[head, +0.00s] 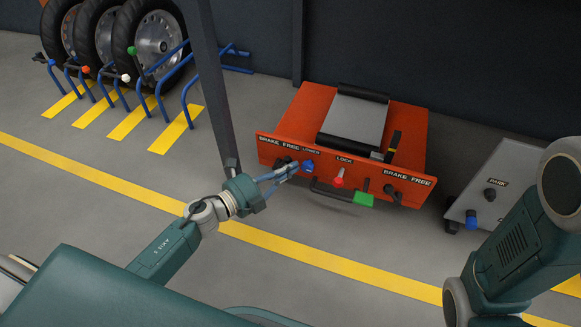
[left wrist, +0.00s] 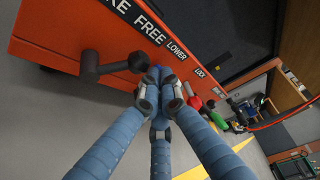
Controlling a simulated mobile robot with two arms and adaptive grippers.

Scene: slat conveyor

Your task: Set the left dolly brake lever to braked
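The orange dolly (head: 400,130) stands against the dark wall. Its front panel has a label reading BRAKE FREE at each end. The left brake lever (head: 281,162) is black and sits below the left label. In the left wrist view the lever (left wrist: 112,67) runs from its pivot to a round black knob, roughly along the panel. My left gripper (head: 292,168) is at the panel, just right of this lever. Its blue-grey fingers converge at the tips (left wrist: 155,95) close by the knob; nothing shows clearly between them. Contact with the knob cannot be told. My right gripper is out of view.
A blue knob (head: 308,167) under LOWER is right beside my left fingertips. A grey unit (head: 486,190) stands at right. Floor in front is clear.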

